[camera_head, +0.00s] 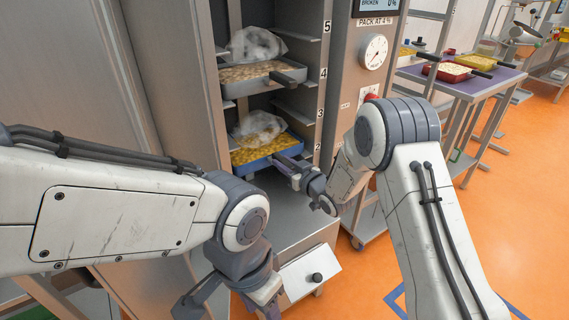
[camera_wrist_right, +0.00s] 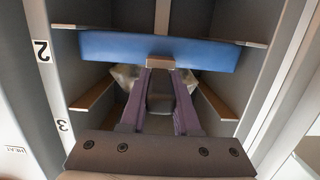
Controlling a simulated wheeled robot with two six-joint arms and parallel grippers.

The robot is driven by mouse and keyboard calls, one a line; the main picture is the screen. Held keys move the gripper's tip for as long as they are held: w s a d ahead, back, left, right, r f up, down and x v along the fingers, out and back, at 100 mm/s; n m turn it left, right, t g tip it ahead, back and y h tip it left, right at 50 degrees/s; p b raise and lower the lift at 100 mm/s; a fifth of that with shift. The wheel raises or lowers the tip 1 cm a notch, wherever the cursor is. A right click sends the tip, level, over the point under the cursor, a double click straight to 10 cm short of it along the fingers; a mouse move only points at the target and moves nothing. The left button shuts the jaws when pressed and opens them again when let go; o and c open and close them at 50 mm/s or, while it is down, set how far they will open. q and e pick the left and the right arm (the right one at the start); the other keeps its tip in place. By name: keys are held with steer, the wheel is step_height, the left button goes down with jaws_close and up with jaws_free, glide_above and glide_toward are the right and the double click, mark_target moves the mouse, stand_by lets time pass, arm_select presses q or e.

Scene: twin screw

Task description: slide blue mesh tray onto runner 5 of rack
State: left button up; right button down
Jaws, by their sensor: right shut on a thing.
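The blue tray (camera_head: 266,162) sits in the lower part of the open rack (camera_head: 342,100), near the label 2, with yellowish pieces and a crumpled clear bag (camera_head: 260,127) over it. Its blue front wall (camera_wrist_right: 120,46) spans the rack opening in the right wrist view. My right gripper (camera_head: 284,165) is shut on the tray's handle (camera_wrist_right: 159,63) at its front. Whether the tray's edges rest on a runner is unclear. My left gripper (camera_head: 230,300) hangs low in front of the rack, cut off by the picture's bottom; its jaws are unclear.
A grey tray (camera_head: 244,87) with a clear bag (camera_head: 256,45) sits higher, near label 4. Empty side ledges show near label 5 (camera_head: 327,27). A panel with a round gauge (camera_head: 374,52) stands right of the rack. A side table (camera_head: 463,88) holds more trays farther right.

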steer(key=shift+w+r, duration=0.1)
steer(key=shift+r, duration=0.2)
steer(key=shift+r+p, duration=0.4)
steer(key=shift+r, duration=0.15)
steer(key=shift+s, duration=0.2)
steer(key=shift+f+v, duration=0.15)
steer(key=shift+v, duration=1.05)
steer(key=shift+f+v, duration=0.2)
steer(key=shift+v, duration=0.95)
steer(key=shift+d, duration=0.15)
